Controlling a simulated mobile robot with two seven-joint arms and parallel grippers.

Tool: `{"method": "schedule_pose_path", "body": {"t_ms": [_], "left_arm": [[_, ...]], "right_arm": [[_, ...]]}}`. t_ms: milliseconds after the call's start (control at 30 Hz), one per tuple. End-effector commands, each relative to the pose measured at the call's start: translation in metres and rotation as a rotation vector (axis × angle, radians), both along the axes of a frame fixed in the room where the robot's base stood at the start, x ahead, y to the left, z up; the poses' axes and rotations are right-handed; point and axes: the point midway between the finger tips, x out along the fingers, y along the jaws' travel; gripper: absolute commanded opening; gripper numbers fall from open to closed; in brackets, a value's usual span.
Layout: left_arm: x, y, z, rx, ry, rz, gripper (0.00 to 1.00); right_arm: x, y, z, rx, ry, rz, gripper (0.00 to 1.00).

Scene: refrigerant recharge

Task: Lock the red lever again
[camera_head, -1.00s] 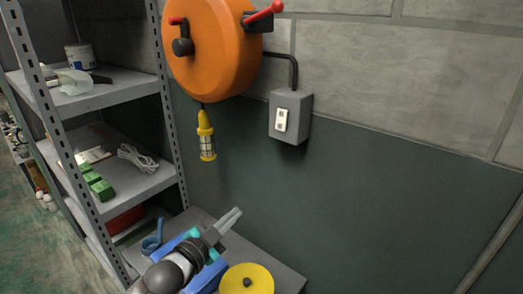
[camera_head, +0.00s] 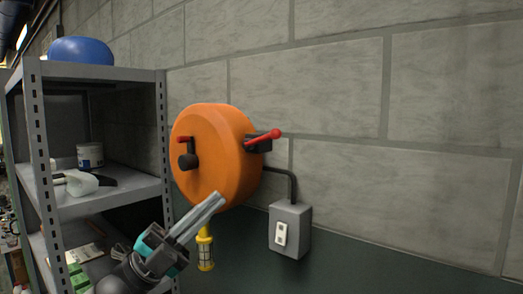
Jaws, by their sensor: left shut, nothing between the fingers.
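The orange reel (camera_head: 222,150) is mounted on the block wall. A red lever (camera_head: 264,136) with a black base sticks out from its right side, pointing right and slightly up. A second, smaller red handle (camera_head: 185,140) sits on the reel's front face above a black knob (camera_head: 187,161). My left gripper (camera_head: 214,203) is shut and empty. Its fingertips point up and right, in front of the reel's lower edge in the picture, below and left of the red lever. I cannot tell whether it touches the reel. My right gripper is not in view.
A yellow caged lamp (camera_head: 205,251) hangs below the reel, partly behind my left gripper. A grey switch box (camera_head: 289,231) is on the wall at lower right, joined by a black cable. A metal shelf (camera_head: 117,196) stands left. The wall at right is bare.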

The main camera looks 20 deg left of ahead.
Motion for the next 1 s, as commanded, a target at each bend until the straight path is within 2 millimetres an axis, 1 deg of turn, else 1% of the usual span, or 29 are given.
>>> {"method": "schedule_pose_path", "body": {"t_ms": [267,433,567,933,1000], "left_arm": [[0.0,0.0,0.0,-0.001,0.001,0.0,0.0],[0.004,-0.006,0.008,-0.001,0.0,0.001,0.0],[0.011,-0.019,0.023,-0.002,-0.002,-0.001,0.0],[0.04,-0.066,0.073,-0.003,0.0,-0.001,0.0],[0.05,-0.065,0.075,-0.001,0.002,0.003,0.0]], "right_arm": [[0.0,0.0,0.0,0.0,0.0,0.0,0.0],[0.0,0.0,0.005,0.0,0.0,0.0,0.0],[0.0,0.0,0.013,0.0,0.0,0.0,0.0],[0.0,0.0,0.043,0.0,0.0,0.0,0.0],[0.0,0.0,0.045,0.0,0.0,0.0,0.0]]}}
